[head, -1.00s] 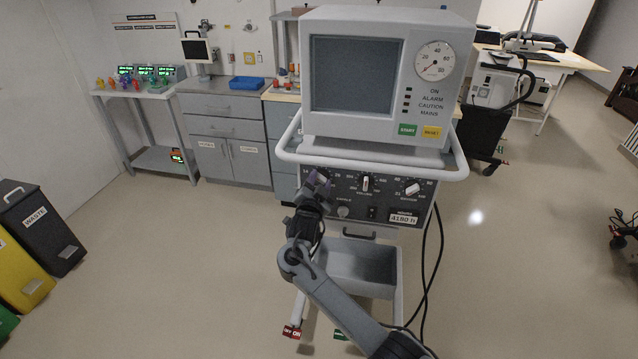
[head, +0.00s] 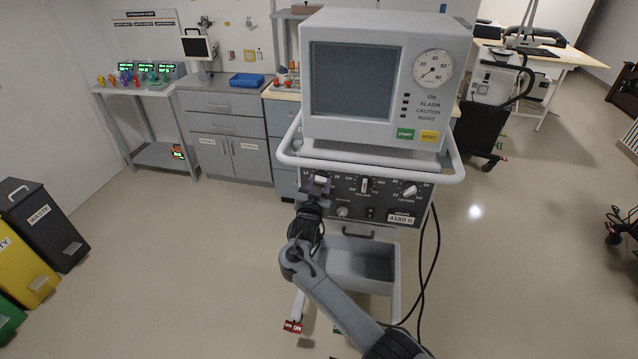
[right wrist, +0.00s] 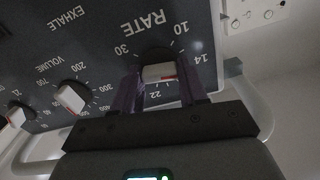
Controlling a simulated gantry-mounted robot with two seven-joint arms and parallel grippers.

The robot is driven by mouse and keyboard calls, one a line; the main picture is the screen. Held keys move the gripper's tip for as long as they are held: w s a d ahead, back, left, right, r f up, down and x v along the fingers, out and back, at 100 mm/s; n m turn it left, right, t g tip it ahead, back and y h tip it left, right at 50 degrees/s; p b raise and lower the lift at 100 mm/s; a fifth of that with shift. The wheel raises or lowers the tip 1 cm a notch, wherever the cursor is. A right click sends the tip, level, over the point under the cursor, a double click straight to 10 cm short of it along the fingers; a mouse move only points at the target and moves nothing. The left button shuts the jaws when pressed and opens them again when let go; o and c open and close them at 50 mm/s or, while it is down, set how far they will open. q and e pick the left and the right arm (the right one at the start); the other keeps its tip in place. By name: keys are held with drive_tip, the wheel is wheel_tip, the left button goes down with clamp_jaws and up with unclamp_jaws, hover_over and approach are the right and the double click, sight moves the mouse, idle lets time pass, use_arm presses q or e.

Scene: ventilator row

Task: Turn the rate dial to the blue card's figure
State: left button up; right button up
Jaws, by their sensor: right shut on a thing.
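The ventilator's front panel carries the rate dial, a white bar knob with a red mark. In the right wrist view, which shows the panel upside down, the rate dial (right wrist: 160,72) sits between the two purple fingers of my right gripper (right wrist: 158,90). The fingers are shut on its knob. Figures 10, 14, 22 and 30 show around it; I cannot tell exactly which one the red mark meets. In the head view my right gripper (head: 319,183) is at the panel's upper left and covers most of the dial. No blue card is readable in view. My left gripper is not in view.
The volume dial (head: 365,185) and a third dial (head: 410,190) sit to the right on the same panel. A white rail (head: 290,158) runs around the ventilator above the panel. An open grey bin (head: 358,262) is below. Black cables (head: 437,250) hang at right.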

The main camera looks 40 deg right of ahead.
drive_tip(key=o, duration=1.1)
drive_tip(key=shift+c, duration=0.2)
drive_tip(key=shift+a, duration=0.1)
drive_tip(key=v, duration=1)
drive_tip(key=shift+s+a+b, duration=0.2)
drive_tip(key=shift+s+b, duration=0.15)
drive_tip(key=shift+b, duration=0.05)
